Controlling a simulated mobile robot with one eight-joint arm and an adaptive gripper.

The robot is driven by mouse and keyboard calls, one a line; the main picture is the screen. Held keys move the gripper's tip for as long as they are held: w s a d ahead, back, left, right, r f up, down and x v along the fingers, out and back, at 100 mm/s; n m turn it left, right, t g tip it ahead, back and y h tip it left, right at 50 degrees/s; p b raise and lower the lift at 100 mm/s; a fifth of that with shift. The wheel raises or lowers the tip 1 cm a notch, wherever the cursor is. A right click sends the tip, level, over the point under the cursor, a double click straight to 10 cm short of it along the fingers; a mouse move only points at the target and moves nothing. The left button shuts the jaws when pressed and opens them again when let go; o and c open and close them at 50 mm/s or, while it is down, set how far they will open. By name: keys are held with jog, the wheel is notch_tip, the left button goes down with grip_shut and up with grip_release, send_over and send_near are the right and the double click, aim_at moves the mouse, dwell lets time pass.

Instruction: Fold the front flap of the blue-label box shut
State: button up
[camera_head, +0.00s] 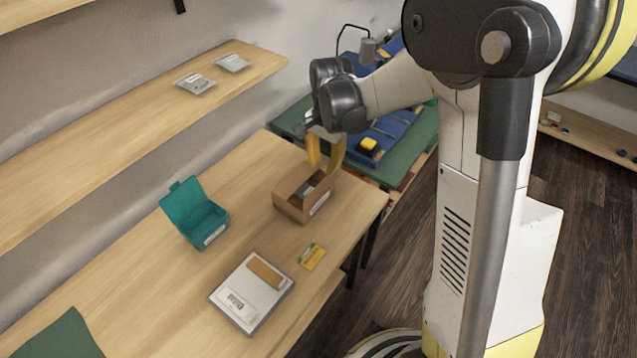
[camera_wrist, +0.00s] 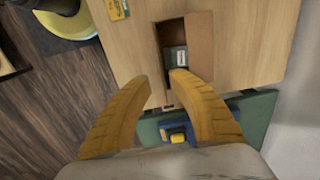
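A small brown cardboard box (camera_head: 291,207) stands on the wooden table with its top at least partly open. A pale label is on its side facing the camera; its colour is too small to be sure of. In the wrist view the box (camera_wrist: 200,38) shows a dark opening beside a brown panel, with a grey labelled item (camera_wrist: 175,57) inside. I cannot tell which panel is the front flap. My gripper (camera_head: 325,168) is just above the box's far end, its yellow fingers apart. In the wrist view my gripper (camera_wrist: 162,78) is open, with nothing held between the fingers.
An open teal box (camera_head: 197,222) stands left of the brown box. A grey scale-like device (camera_head: 252,290) and a yellow card (camera_head: 312,257) lie nearer. A green mat with blue trays (camera_head: 397,128) is behind. A wooden shelf (camera_head: 130,125) runs along the left wall.

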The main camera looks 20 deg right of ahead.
aim_at(321, 183)
jog(key=f+b, duration=0.1)
jog(key=f, duration=0.3)
jog(key=f+b, duration=0.1)
jog(key=f, duration=0.3)
jog(key=shift+w+a, duration=0.15)
jog(key=shift+w, duration=0.05)
jog(key=shift+r, duration=0.1)
grip_shut()
